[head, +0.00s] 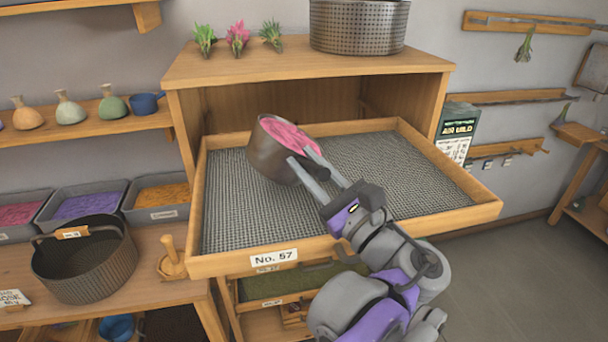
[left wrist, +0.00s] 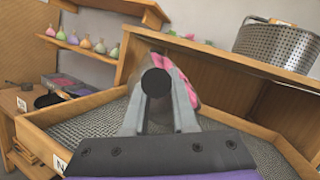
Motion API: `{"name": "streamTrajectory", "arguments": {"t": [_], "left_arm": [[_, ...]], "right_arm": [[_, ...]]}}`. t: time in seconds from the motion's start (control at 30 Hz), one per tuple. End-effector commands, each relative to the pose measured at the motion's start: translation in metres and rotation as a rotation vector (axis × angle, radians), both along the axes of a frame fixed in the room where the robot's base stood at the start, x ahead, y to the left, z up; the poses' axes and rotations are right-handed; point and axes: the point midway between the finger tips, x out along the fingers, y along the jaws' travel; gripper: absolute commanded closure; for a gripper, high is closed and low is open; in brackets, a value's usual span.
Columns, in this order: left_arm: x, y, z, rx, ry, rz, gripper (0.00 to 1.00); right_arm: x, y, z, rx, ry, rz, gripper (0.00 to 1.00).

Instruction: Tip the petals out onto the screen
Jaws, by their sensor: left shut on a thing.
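A dark brown-grey pot (head: 268,157) with pink petals (head: 290,134) inside is over the mesh screen (head: 385,165) of the wooden tray labelled No. 57. The pot is tilted, its mouth leaning up and to the right. Petals fill the mouth; none show on the mesh. My left gripper (head: 308,167) is shut on the pot at its near side. In the left wrist view a dark round end (left wrist: 156,83) sits between the fingers, hiding most of the pot, with pink petals (left wrist: 187,82) behind. Whether the pot touches the mesh I cannot tell. My right gripper is out of view.
The tray's raised wooden rim (head: 455,219) surrounds the mesh. A cabinet top (head: 300,66) behind holds a perforated metal basket (head: 358,27) and small plants. A dark handled basket (head: 86,262) and bins of coloured material stand left. Most of the mesh is bare.

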Motion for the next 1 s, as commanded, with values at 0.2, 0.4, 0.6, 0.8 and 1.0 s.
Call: {"name": "streamTrajectory", "arguments": {"t": [0.2,0.4,0.6,0.8,1.0], "left_arm": [[0.002,-0.006,-0.001,0.116,0.038,0.000,1.00],[0.004,-0.012,-0.001,0.227,0.074,0.000,1.00],[0.006,-0.018,-0.001,0.341,0.111,0.000,1.00],[0.008,-0.024,-0.004,0.436,0.142,0.000,1.00],[0.010,-0.031,-0.008,0.538,0.175,0.000,1.00]], "right_arm": [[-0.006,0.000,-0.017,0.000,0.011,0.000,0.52],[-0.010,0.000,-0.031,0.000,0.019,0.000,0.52],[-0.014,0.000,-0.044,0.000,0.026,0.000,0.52],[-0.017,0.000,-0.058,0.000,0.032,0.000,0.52],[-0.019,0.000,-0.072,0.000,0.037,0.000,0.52]]}}
